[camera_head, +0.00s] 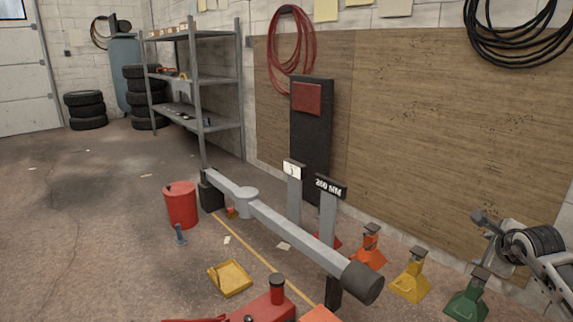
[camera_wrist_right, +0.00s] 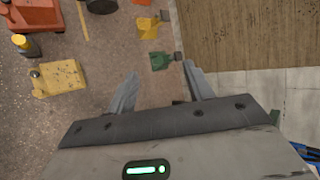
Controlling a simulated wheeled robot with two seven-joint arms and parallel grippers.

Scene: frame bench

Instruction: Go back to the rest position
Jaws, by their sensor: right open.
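My right gripper (camera_head: 484,238) is at the right edge of the head view, with its arm coming in from the right. It is above and beside the green stand (camera_head: 467,302). In the right wrist view its two fingers (camera_wrist_right: 161,84) are spread apart, with only floor between them. The green stand (camera_wrist_right: 160,61) shows just beyond the fingertips, and the gripper looks empty. My left gripper is in neither view.
A long grey bar (camera_head: 295,232) crosses the middle, near a "260 NM" label (camera_head: 329,186). Orange (camera_head: 369,252) and yellow (camera_head: 411,285) stands line the plywood wall (camera_head: 430,130). A red drum (camera_head: 181,206) and yellow tray (camera_head: 231,278) are left. The left floor is mostly clear.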

